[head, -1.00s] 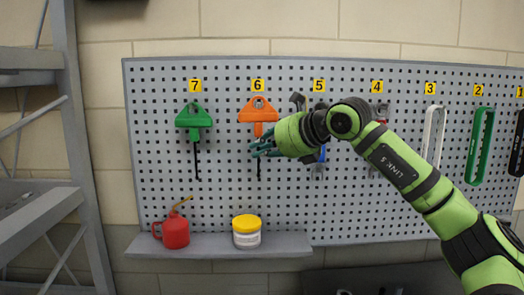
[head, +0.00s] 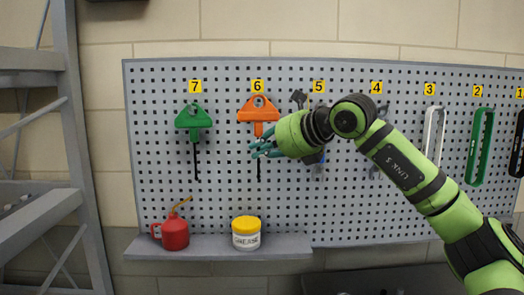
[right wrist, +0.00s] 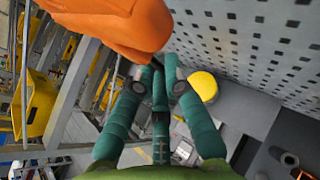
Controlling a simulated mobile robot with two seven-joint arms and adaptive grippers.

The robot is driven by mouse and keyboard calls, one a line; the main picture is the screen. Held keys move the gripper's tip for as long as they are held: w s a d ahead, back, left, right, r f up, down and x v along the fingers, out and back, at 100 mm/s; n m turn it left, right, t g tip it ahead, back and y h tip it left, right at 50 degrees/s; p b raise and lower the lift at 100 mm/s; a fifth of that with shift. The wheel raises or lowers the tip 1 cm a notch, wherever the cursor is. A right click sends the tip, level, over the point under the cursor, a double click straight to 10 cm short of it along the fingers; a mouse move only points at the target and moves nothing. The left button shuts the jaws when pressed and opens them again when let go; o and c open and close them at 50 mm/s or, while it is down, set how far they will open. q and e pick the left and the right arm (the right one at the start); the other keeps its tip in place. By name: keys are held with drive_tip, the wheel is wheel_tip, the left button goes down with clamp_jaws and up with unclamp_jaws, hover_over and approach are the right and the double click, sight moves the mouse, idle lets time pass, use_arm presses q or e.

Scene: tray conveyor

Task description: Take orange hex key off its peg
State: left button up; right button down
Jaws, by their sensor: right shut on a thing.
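The orange hex key (head: 258,112) is at the pegboard under label 6, its triangular handle up and its dark shaft pointing down. My right gripper (head: 258,149), with teal fingers, is shut on the shaft just below the handle. In the right wrist view, the orange handle (right wrist: 110,22) fills the upper left and the right gripper's fingers (right wrist: 153,76) close around the dark shaft. I cannot tell whether the handle is still seated on its peg. My left gripper is in neither view.
A green hex key (head: 194,122) hangs to the left under label 7. Below, a shelf (head: 215,252) holds a red oil can (head: 175,234) and a yellow-lidded grease jar (head: 246,239). Tools under labels 5 and 4 are partly behind my right arm. A grey rack (head: 68,120) stands at left.

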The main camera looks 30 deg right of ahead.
drive_tip(key=shift+s+a+r+b, duration=0.1)
drive_tip(key=shift+s+a+b, duration=0.35)
drive_tip(key=shift+s, duration=0.35)
drive_tip(key=shift+s+a+b, duration=0.3)
drive_tip(key=shift+s+b, duration=0.2)
drive_tip(key=shift+s, duration=0.25)
drive_tip(key=shift+s+a+r+b, duration=0.1)
drive_tip(key=shift+s+a+b, duration=0.35)
drive_tip(key=shift+s, duration=0.35)
drive_tip(key=shift+f, duration=0.1)
